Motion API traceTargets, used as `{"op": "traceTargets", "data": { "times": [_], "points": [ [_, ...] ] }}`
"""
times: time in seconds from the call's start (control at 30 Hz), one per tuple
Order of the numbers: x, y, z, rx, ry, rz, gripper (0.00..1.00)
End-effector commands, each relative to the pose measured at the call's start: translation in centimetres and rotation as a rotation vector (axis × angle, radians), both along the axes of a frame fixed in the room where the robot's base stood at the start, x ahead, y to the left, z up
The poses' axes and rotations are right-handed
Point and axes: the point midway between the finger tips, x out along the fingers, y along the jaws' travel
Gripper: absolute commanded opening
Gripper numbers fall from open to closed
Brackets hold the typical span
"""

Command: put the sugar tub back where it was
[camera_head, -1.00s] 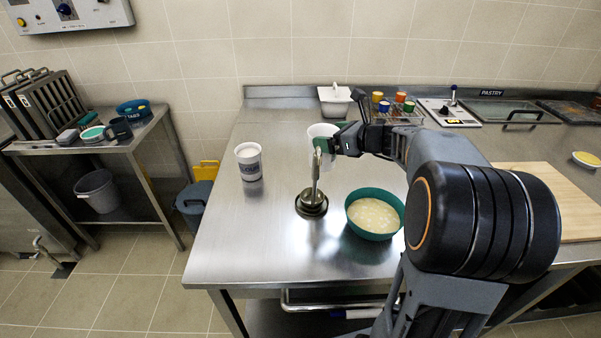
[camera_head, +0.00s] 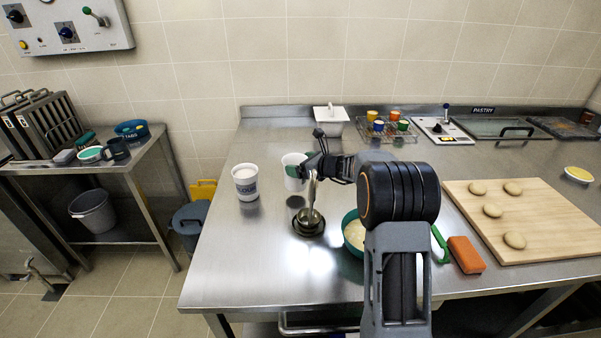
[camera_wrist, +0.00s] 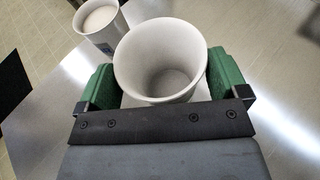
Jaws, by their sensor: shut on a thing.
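My gripper (camera_head: 297,172) is shut on a white tub (camera_head: 291,160), taken here as the sugar tub. In the wrist view the tub (camera_wrist: 160,55) stands between the green finger pads, mouth up, and its inside looks empty. I see no label on it. A dark patch on the steel below suggests it hangs a little above the counter, but I cannot be sure. A second white tub (camera_head: 245,180) with blue lettering, too small to read surely, stands upright on the counter to its left, apart from it. That tub (camera_wrist: 97,22) holds pale contents.
A teal bowl (camera_head: 348,238) of pale mix is partly hidden by my arm. A white container (camera_head: 331,122) and a rack of coloured cups (camera_head: 388,129) stand behind. The counter's front left is clear.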

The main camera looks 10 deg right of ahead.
Motion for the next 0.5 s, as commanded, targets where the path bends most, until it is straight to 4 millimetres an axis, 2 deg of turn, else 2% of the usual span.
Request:
{"op": "traceTargets", "data": {
  "times": [0.23,0.5],
  "points": [
    [0.2,0.1,-3.0,0.003,0.003,0.000,0.49],
    [0.2,0.1,-3.3,0.000,0.000,0.000,0.49]
  ]
}}
